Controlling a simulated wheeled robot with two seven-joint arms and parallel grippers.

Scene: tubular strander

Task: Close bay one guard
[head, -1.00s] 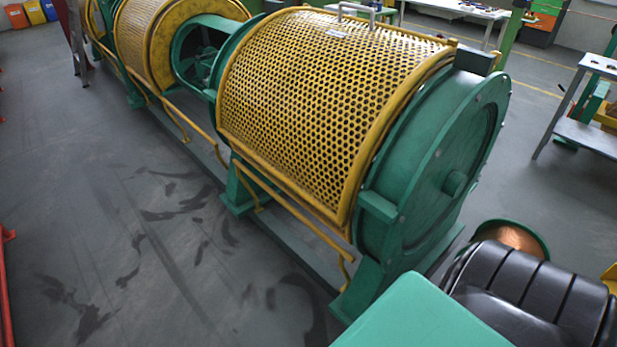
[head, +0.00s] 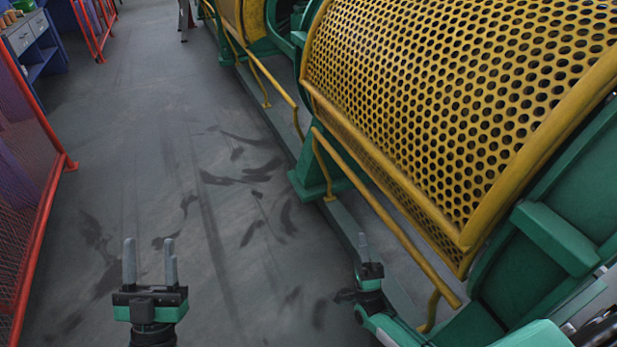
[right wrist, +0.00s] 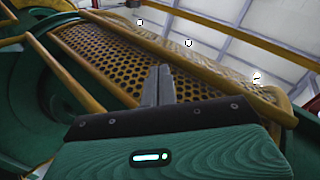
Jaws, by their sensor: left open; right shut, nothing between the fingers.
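The bay guard, a curved yellow perforated cover (head: 440,110), fills the upper right of the head view. Its lower edge hangs down in front of the green machine frame, above a yellow rail (head: 385,215). The guard (right wrist: 95,62) also shows in the right wrist view, beyond the fingers. My left gripper (head: 150,262) is open and empty over the floor, left of the machine. My right gripper (head: 364,248) is near the yellow rail, below the guard's lower edge. In the right wrist view its fingers (right wrist: 158,85) are together with nothing between them. The guard's top is out of the head view.
A red mesh fence (head: 40,210) stands along the left. A green end frame (head: 550,235) stands at the right beside the guard. The grey floor (head: 200,190) between fence and machine is clear. A bench with drawers (head: 25,35) is at the far left.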

